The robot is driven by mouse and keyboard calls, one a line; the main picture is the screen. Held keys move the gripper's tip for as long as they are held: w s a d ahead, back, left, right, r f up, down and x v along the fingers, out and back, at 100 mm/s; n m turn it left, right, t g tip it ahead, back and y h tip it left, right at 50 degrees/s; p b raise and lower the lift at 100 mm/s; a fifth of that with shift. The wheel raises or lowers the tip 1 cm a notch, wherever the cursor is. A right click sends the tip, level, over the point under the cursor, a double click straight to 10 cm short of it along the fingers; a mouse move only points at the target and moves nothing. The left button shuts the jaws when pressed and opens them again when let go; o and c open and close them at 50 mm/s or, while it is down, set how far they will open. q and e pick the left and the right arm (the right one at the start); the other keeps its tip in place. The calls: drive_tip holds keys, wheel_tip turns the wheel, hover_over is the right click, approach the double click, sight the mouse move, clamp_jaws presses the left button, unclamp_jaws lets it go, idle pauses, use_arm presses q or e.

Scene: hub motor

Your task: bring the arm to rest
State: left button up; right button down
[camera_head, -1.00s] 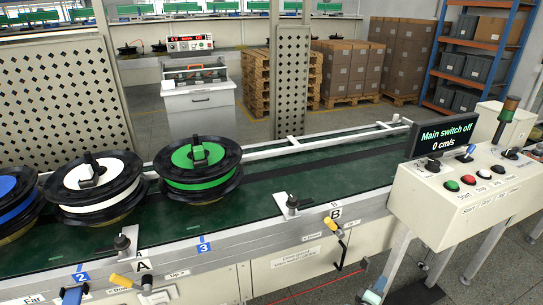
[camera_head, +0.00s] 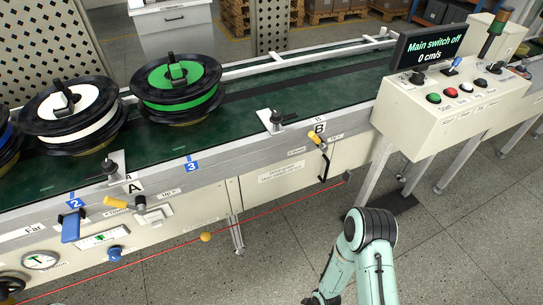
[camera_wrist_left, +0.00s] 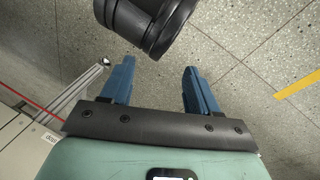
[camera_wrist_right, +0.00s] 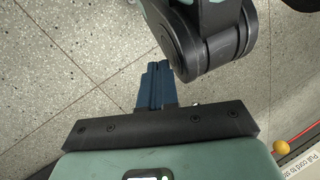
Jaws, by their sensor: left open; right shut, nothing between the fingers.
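My left gripper (camera_wrist_left: 157,85) is open and empty in the left wrist view, its two blue fingers apart above the grey floor. My right gripper (camera_wrist_right: 157,88) is shut in the right wrist view, its blue fingers together with nothing between them. A dark joint of my own arms shows close beyond the fingers in each wrist view. One of my arms (camera_head: 374,255), pale green with a black joint, is folded at the bottom right of the head view, in front of the conveyor. Neither gripper can be made out clearly in the head view.
The conveyor (camera_head: 235,132) carries a green reel (camera_head: 178,88) and a white reel (camera_head: 71,108), with a blue one cut off at left. The control box (camera_head: 440,105) stands right; its display (camera_head: 432,50) reads "Main switch off, 0 cm/s". A red cord (camera_head: 280,208) runs along the front. Floor (camera_head: 470,235) is clear at right.

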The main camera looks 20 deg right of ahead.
use_arm(q)
drive_tip(key=s+d+r+g+p, duration=0.1)
drive_tip(key=s+r+p, duration=0.2)
drive_tip(key=r+p, duration=0.6)
drive_tip(key=s+d+r+g+h+p, duration=0.1)
drive_tip(key=s+d+r+g+p, duration=0.1)
drive_tip(key=r+p, duration=0.7)
drive_tip(key=shift+s+d+r+m, duration=0.25)
drive_tip(key=shift+s+m, duration=0.15)
drive_tip(key=shift+s, duration=0.45)
use_arm(e)
drive_tip(key=s+a+r, duration=0.2)
drive_tip(key=r, duration=0.8)
drive_tip(key=s+a+r+m, duration=0.1)
drive_tip(key=s+a+r, duration=0.1)
drive_tip(key=r, duration=0.8)
drive_tip(key=shift+s+a+r, duration=0.3)
drive_tip(key=shift+s+r, duration=0.05)
drive_tip(key=shift+s, duration=0.2)
use_arm(q)
drive_tip(key=shift+s, duration=0.1)
drive_tip(key=c, duration=0.3)
use_arm(e)
drive_tip(key=shift+s+d+m, duration=0.1)
drive_tip(key=shift+s+m, duration=0.05)
drive_tip(key=shift+m, duration=0.15)
